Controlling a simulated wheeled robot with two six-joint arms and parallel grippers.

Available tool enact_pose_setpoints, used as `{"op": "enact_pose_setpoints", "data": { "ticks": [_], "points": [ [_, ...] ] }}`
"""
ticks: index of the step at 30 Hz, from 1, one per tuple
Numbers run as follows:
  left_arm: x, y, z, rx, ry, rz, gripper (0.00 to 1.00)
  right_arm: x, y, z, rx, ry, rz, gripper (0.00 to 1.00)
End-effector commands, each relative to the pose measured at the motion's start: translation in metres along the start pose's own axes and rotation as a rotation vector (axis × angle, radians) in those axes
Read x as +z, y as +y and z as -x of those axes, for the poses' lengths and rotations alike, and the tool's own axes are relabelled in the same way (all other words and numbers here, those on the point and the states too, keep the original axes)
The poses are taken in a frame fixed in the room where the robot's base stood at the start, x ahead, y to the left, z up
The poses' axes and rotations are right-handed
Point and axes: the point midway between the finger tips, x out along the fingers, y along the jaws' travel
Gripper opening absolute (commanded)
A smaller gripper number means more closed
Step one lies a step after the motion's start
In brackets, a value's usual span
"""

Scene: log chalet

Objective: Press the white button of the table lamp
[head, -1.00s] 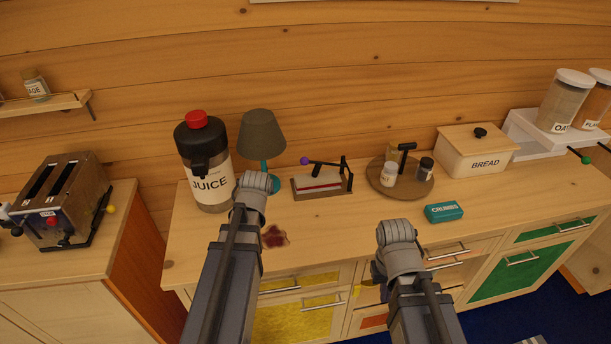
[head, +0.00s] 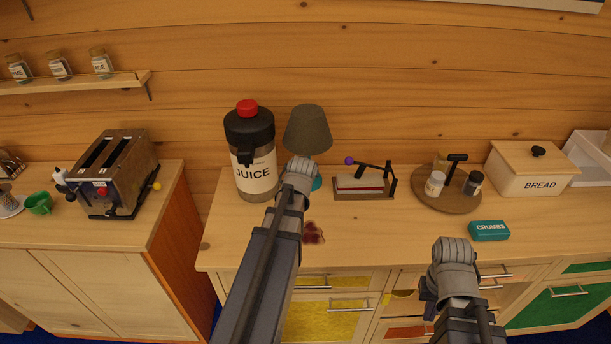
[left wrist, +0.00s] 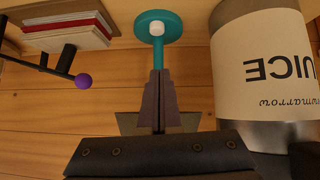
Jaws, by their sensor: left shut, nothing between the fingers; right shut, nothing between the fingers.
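The table lamp (head: 308,130) has a dark grey shade and a teal stem and base, and stands at the back of the counter beside the juice jug. In the left wrist view its teal base (left wrist: 173,31) carries the white button (left wrist: 156,28). My left gripper (left wrist: 161,72) is shut and empty, pointing at the lamp, with its tips short of the button in the picture; contact with the stem is unclear. In the head view my left wrist hides the lamp's lower part and the button. My right gripper (head: 429,298) is shut and empty, low at the counter's front edge.
The juice jug (head: 256,182) stands close left of the lamp. A press-like device with a purple knob (head: 349,160) is to its right. Beyond are a round caddy (head: 440,203), a teal crumbs box (head: 489,231) and a bread box (head: 525,172). A dark red stain (head: 313,233) lies in front.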

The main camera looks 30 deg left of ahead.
Motion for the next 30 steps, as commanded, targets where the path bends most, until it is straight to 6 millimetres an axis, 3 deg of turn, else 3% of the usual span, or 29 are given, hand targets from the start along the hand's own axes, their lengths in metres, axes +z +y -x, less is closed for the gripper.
{"op": "enact_pose_setpoints", "data": {
  "ticks": [1,13,21,30],
  "points": [
    [0.002,0.0,-0.013,0.0,0.0,0.0,0.0,-0.001,-0.001,-0.01,0.0,0.0,0.0,0.0],
    [0.005,0.0,-0.092,-0.001,0.0,0.0,0.0,-0.004,-0.006,-0.064,0.0,0.0,0.0,0.0],
    [0.028,0.0,-0.107,0.0,0.0,0.0,0.0,-0.005,-0.009,-0.091,0.0,0.0,0.0,0.0],
    [0.028,0.0,-0.108,0.0,0.0,0.0,0.0,-0.005,-0.009,-0.092,0.0,0.0,0.0,0.0]
  ]
}}
